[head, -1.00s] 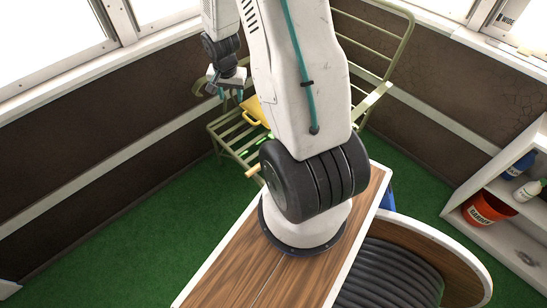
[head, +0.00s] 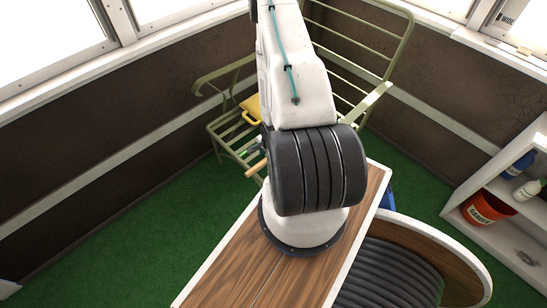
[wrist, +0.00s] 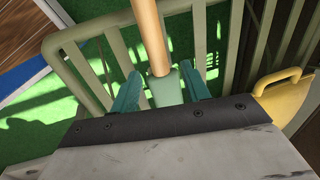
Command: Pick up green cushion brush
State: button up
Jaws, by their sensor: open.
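The brush shows in the wrist view as a pale wooden handle (wrist: 150,38) with a grey-green part at its near end. My gripper (wrist: 163,85) is open, with one teal finger on each side of that green part. I cannot tell whether either finger touches it. The brush lies over the slats of the green metal chair (wrist: 85,70). In the head view the wooden handle (head: 256,168) sticks out past the chair's front edge. The rest of the brush and most of my gripper are hard to make out there, partly behind my arm.
A yellow object with a handle (wrist: 283,92) lies close on the right in the wrist view; it also shows on the chair in the head view (head: 252,107). The chair's rails and armrests surround the seat. A white shelf (head: 463,205) with a red bucket (head: 487,209) stands right.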

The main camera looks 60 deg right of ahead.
aim_at(265, 159)
jog(key=f, duration=0.5)
jog(key=shift+w, duration=0.4)
grip_shut()
jog(key=shift+d+r, duration=0.1)
jog(key=shift+r, duration=0.1)
jog(key=shift+r, duration=0.65)
notch_tip(265, 159, up, 2)
jog(key=shift+r, duration=0.15)
jog(key=s+d, duration=0.1)
jog(key=d, duration=0.4)
jog(key=s+d, duration=0.1)
jog(key=d, duration=0.5)
jog(key=s+d, duration=0.2)
jog(key=d, duration=0.4)
jog(key=shift+s+d+f, duration=0.1)
jog(key=shift+d+f, duration=0.1)
